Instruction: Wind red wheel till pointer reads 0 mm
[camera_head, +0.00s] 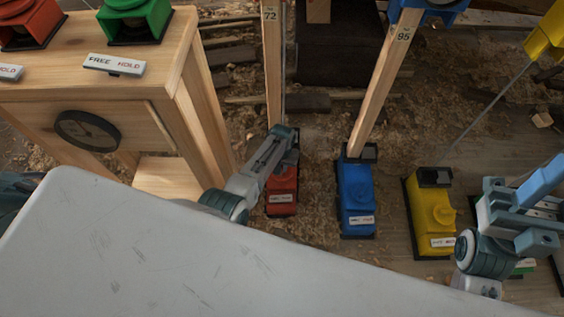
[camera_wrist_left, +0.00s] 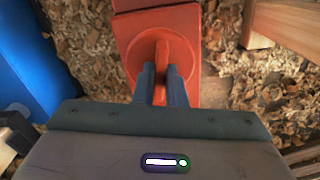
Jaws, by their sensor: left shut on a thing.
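The red wheel (camera_wrist_left: 162,62) sits on top of a red housing (camera_wrist_left: 130,30) in the left wrist view. My left gripper (camera_wrist_left: 165,85) is shut on the wheel's upright red part, one finger on each side. In the head view my left gripper (camera_head: 284,140) reaches over the red housing (camera_head: 282,195) and hides the wheel. A wooden post (camera_head: 272,60) marked 72 stands behind the red housing. No pointer or mm scale can be read. My right gripper (camera_head: 540,210) is at the right edge, and its jaw gap is unclear.
A blue housing (camera_head: 356,205) with a leaning post (camera_head: 385,80) marked 95 stands to the right. A yellow housing (camera_head: 428,215) stands beyond it. A wooden bench (camera_head: 150,75) with a dial (camera_head: 87,131) is at left. Shavings cover the floor.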

